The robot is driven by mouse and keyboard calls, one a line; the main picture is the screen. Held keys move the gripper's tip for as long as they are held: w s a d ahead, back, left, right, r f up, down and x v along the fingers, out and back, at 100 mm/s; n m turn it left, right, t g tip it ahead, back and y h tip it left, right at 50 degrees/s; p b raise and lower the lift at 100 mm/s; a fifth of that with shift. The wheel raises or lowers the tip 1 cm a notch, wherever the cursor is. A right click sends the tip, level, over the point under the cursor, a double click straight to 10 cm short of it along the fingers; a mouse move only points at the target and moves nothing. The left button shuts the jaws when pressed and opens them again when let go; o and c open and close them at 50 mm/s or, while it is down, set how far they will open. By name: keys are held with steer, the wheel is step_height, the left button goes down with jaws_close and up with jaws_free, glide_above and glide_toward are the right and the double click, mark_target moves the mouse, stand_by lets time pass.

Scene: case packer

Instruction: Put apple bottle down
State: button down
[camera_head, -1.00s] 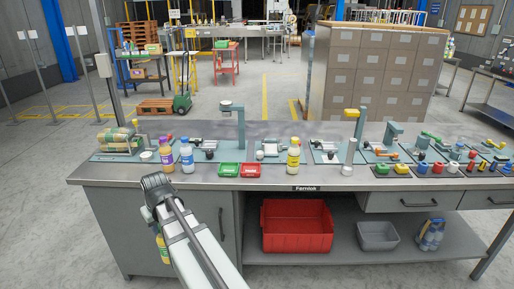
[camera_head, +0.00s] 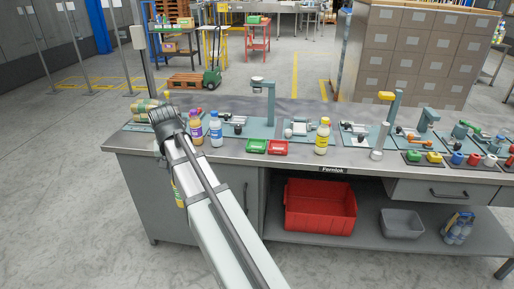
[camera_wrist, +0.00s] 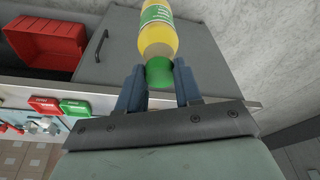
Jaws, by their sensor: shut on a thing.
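The apple bottle is yellow with a green cap and a green-and-white label. In the wrist view the bottle (camera_wrist: 158,38) has its cap end between the two fingers of my gripper (camera_wrist: 159,72), which is shut on it. In the head view only a small yellow part of the bottle (camera_head: 180,203) shows beside my arm, in front of the cabinet, below the height of the worktop (camera_head: 240,155). The fingers are hidden there behind my arm.
A purple-labelled bottle (camera_head: 196,130), a blue-labelled bottle (camera_head: 216,131) and a yellow bottle (camera_head: 321,138) stand on the worktop. A red bin (camera_head: 320,208) sits on the lower shelf.

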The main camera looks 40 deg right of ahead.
steer(key=w+d+r, duration=0.3)
steer(key=d+r, duration=0.1)
steer(key=d, duration=0.9)
steer(key=w+d+r+n, duration=0.1)
steer(key=w+d+r, duration=0.35)
steer(key=d, duration=0.95)
steer(key=w+d+r, duration=0.3)
steer(key=d+r, duration=0.2)
steer(key=d, duration=0.8)
steer(key=s+x, duration=0.2)
steer(key=x, duration=0.7)
steer(key=shift+s+a+f, duration=0.2)
steer(key=shift+f, duration=0.5)
steer(key=c, duration=0.8)
jaws_free()
steer(key=shift+o, duration=0.2)
steer(key=d+v, duration=0.1)
steer(key=v, duration=1.1)
steer(key=shift+a, duration=0.35)
